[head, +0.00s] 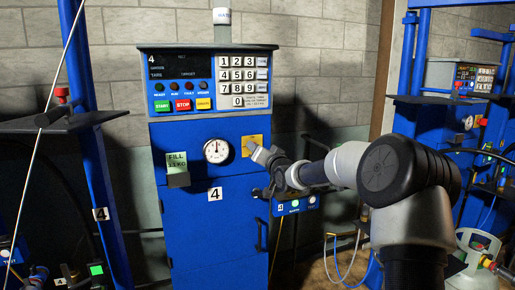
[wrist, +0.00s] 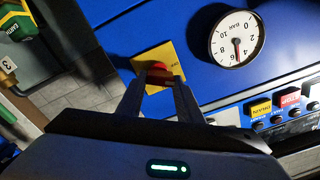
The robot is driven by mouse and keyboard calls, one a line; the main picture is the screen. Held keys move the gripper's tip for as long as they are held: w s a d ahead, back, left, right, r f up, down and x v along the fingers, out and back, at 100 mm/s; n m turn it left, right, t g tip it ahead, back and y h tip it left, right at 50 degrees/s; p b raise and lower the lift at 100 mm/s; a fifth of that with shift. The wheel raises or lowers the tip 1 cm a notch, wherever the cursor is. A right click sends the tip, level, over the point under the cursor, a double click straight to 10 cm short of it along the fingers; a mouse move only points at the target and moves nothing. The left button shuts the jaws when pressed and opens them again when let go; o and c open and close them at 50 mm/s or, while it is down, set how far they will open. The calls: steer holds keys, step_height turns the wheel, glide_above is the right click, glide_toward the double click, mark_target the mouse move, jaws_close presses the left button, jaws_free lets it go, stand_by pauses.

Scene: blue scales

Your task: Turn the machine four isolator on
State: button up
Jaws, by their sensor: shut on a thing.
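The blue machine marked 4 (head: 197,239) stands in the middle of the head view. Its isolator is a red knob (wrist: 158,69) on a yellow plate (wrist: 176,53), right of the gauge in the head view. In the head view the plate (head: 246,139) shows, but my gripper (head: 257,154) covers the knob. In the wrist view my gripper (wrist: 160,82) has its two fingers closed on the knob, one at each side. The fingers partly hide the knob, so its on or off setting cannot be read.
A round gauge (head: 216,151) and a FILL tag (head: 177,169) are left of the isolator. The keypad and button panel (head: 208,80) is above. A door handle (head: 262,234) and a small box marked 4 (head: 296,204) are below. Another blue machine (head: 446,118) stands at the right.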

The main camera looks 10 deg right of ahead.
steer(key=m, duration=0.3)
steer(key=m+b, duration=0.1)
steer(key=m, duration=0.7)
steer(key=shift+d+f+b, duration=0.15)
steer(key=shift+d+b, duration=0.1)
steer(key=shift+b, duration=0.05)
steer(key=shift+m, duration=0.4)
steer(key=o, duration=1.1)
